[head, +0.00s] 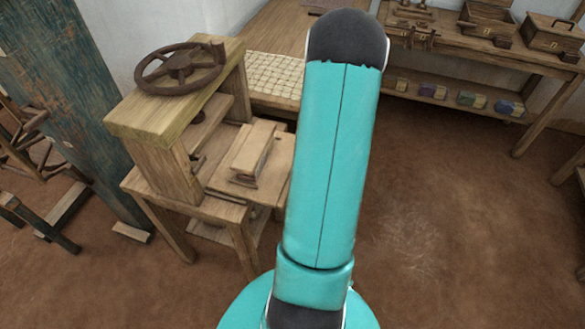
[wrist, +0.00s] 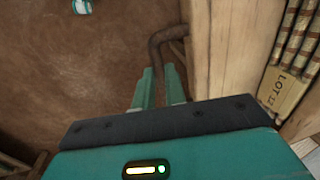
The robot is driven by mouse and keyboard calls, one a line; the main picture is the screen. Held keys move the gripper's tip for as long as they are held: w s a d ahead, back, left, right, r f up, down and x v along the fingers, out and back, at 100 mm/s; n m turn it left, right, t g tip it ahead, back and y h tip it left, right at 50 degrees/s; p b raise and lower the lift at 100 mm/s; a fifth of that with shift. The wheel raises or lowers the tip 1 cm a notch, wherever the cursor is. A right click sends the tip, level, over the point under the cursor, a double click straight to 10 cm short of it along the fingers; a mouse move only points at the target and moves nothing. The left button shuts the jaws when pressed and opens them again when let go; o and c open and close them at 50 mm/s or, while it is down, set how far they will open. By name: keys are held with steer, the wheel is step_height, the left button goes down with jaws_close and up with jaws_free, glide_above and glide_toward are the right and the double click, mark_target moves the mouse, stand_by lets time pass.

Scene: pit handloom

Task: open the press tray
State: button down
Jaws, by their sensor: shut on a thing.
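The wooden press (head: 180,118) stands left of centre in the head view, with a dark handwheel (head: 181,68) on top. A wooden board with a block (head: 252,153) on it lies beneath, partly behind my arm. In the wrist view a dark bent handle (wrist: 157,45) sticks out from a wooden front panel (wrist: 229,50). My gripper (wrist: 160,85) is shut on this handle, with one teal finger on each side. Beyond the panel's right edge are striped, stacked pieces and a tag (wrist: 284,91) reading "LOT 12". My arm hides the gripper and handle in the head view.
A workbench (head: 470,45) with wooden boxes and a low shelf stands at the back right. A blue-green worn post (head: 75,100) stands at the left. The brown floor (head: 420,220) right of my arm is clear.

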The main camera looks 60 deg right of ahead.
steer(key=shift+s+d, duration=0.15)
steer(key=shift+s, duration=0.4)
steer(key=shift+s+d, duration=0.15)
steer(key=shift+s, duration=0.4)
steer(key=c, duration=1.5)
jaws_free()
steer(key=shift+o, duration=0.2)
steer(key=shift+r, duration=0.15)
step_height(320, 180, up, 13)
steer(key=s, duration=0.2)
steer(key=shift+s+d+r, duration=0.15)
steer(key=shift+d, duration=0.2)
steer(key=shift+s, duration=0.15)
